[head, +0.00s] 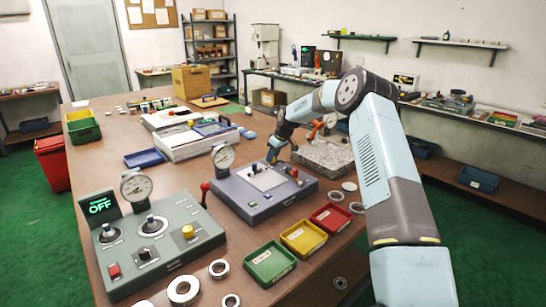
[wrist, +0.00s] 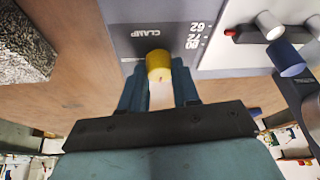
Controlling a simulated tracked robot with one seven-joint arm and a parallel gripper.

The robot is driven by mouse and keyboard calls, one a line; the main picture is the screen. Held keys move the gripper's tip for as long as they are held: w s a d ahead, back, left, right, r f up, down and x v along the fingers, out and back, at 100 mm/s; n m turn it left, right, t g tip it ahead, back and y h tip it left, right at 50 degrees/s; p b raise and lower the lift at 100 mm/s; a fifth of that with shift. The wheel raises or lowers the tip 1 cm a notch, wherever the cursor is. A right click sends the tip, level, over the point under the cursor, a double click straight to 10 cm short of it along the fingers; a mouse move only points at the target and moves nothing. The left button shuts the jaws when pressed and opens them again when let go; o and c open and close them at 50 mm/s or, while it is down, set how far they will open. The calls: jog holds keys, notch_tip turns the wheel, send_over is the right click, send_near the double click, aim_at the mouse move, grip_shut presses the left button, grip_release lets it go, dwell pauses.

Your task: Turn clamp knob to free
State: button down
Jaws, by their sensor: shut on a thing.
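The yellow clamp knob (wrist: 158,64) shows in the wrist view between my two fingers, in front of the upside-down word CLAMP on the dark grey fixture. My gripper (wrist: 159,92) is shut on the knob. A pale line marks the knob's side; which setting it points to I cannot tell. In the head view my gripper (head: 274,158) reaches down to the back edge of the grey fixture (head: 247,207), and the knob cannot be made out there.
A control panel (head: 152,270) with a green OFF display (head: 100,207) stands at the front left. Green, yellow and red bins (head: 303,237) lie to the fixture's front right. A speckled stone block (head: 325,158) sits close behind it. Loose rings (head: 184,291) lie near the front edge.

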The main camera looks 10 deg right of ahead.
jog(key=c, duration=0.8)
grip_release()
jog(key=shift+c, duration=0.2)
jog(key=v, duration=1.3)
jog(key=shift+r, duration=0.25)
jog(key=shift+s, duration=0.1)
